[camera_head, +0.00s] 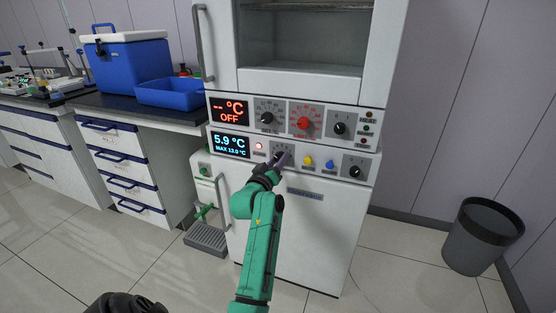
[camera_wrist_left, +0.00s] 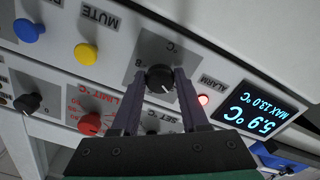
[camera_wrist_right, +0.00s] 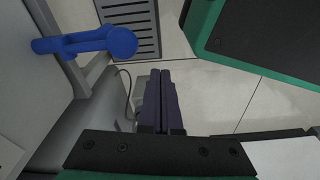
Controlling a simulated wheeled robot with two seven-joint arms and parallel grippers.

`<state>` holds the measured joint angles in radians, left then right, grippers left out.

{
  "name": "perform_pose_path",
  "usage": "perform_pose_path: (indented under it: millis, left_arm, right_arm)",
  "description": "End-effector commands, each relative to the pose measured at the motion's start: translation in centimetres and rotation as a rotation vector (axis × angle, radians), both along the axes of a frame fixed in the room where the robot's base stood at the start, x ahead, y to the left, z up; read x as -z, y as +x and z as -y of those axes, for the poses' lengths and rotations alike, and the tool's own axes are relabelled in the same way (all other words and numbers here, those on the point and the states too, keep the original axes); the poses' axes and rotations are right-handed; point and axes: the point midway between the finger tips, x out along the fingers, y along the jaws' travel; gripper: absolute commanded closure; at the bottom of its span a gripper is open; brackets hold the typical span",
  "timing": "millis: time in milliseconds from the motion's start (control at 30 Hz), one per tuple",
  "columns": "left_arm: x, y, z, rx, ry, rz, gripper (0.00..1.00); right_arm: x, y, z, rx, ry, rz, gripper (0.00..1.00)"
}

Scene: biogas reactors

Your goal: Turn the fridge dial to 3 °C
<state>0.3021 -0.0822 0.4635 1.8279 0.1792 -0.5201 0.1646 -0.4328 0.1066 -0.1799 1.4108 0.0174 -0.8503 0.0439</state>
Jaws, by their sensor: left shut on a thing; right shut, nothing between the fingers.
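The fridge display (camera_head: 230,145) reads 5.9 °C, MAX 13.0 °C in blue; it also shows upside down in the left wrist view (camera_wrist_left: 262,108). The black fridge dial (camera_wrist_left: 160,77) has a white pointer mark and sits on a grey °C plate. My left gripper (camera_head: 283,158) reaches the lower panel and largely hides the dial in the head view. In the left wrist view its two fingers (camera_wrist_left: 160,84) are on either side of the dial, shut on it. My right gripper (camera_wrist_right: 160,73) is shut and empty, above the floor. The scale numbers are mostly hidden or too small to read.
Above is the oven panel with a red display (camera_head: 229,111) and a red limit dial (camera_head: 304,123). A bin (camera_head: 482,236) stands at right.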

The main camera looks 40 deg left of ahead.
Motion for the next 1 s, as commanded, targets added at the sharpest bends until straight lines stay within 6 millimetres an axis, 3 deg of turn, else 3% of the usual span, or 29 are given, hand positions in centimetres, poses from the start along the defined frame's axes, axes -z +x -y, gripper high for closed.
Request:
perform_pose_path:
  millis: [167,200,233,267,667,1000]
  left_arm:
    - [0.2,0.0,0.0,0.001,0.000,-0.003,1.00]
    - [0.2,0.0,0.0,0.001,0.000,-0.003,0.41]
    - [0.2,0.0,0.0,0.001,0.000,-0.003,0.29]
    - [0.2,0.0,0.0,0.001,0.000,-0.003,0.26]
    - [-0.1,-0.6,0.2,0.000,0.002,-0.003,0.26]
    - [-0.1,-6.8,2.4,0.000,0.002,-0.008,0.26]
  right_arm:
    - [0.0,0.0,0.0,0.000,0.000,0.000,1.00]
    - [0.0,0.0,0.0,0.000,0.000,0.000,1.00]
    - [0.0,0.0,0.0,0.000,0.000,0.000,1.00]
    - [0.0,0.0,0.0,0.000,0.001,0.000,1.00]
    - [-0.1,-0.1,0.0,-0.002,0.001,0.005,1.00]
    - [2.6,-4.6,1.1,-0.023,-0.011,-0.012,1.00]
